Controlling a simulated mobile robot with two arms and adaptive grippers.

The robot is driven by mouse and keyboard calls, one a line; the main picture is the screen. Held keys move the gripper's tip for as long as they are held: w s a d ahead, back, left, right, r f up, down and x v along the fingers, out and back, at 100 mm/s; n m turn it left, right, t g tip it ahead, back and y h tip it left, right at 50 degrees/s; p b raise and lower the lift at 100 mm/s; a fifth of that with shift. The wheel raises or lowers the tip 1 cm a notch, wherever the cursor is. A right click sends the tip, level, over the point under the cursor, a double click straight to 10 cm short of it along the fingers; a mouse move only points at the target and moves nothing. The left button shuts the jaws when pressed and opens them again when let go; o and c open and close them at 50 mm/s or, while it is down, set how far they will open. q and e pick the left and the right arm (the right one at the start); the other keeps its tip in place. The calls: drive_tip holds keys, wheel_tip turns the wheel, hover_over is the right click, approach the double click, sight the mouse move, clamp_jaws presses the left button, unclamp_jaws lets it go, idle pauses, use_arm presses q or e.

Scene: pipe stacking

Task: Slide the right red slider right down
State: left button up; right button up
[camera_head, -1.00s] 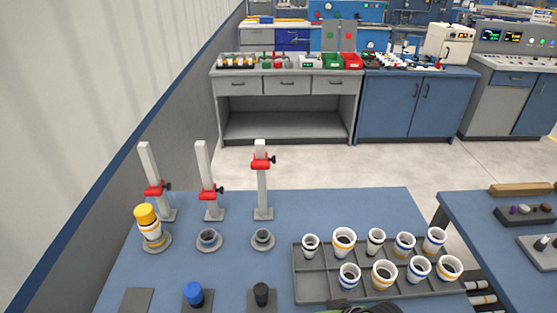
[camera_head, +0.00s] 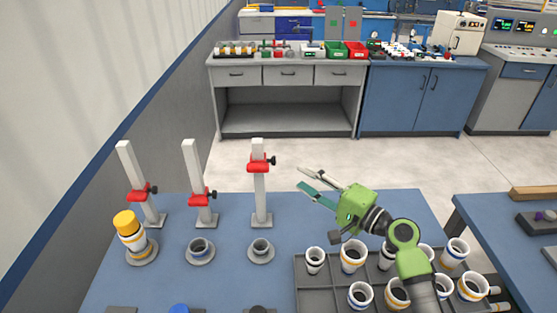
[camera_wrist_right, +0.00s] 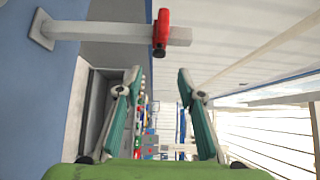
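The right red slider (camera_head: 259,163) sits near the top of the rightmost grey post (camera_head: 260,195), higher than the other two. It has a dark knob on its right side. My right gripper (camera_head: 307,180) is open and empty, to the right of that post and apart from it. In the right wrist view the open fingers (camera_wrist_right: 157,82) show with nothing between them, and the red slider (camera_wrist_right: 161,32) on its post appears sideways above them. The middle red slider (camera_head: 202,199) and left red slider (camera_head: 138,194) sit low on their posts. My left gripper is not in view.
A grey tray (camera_head: 312,294) with several white cups stands below my right arm. Round holders (camera_head: 261,252) stand in front of the posts; the left one bears a stacked piece with a yellow cap (camera_head: 126,222). The blue table is clear just right of the right post.

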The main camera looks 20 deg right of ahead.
sight(261, 165)
drive_tip(key=p+x, duration=0.2)
drive_tip(key=x, duration=0.8)
drive_tip(key=shift+w+f, duration=0.15)
clamp_jaws()
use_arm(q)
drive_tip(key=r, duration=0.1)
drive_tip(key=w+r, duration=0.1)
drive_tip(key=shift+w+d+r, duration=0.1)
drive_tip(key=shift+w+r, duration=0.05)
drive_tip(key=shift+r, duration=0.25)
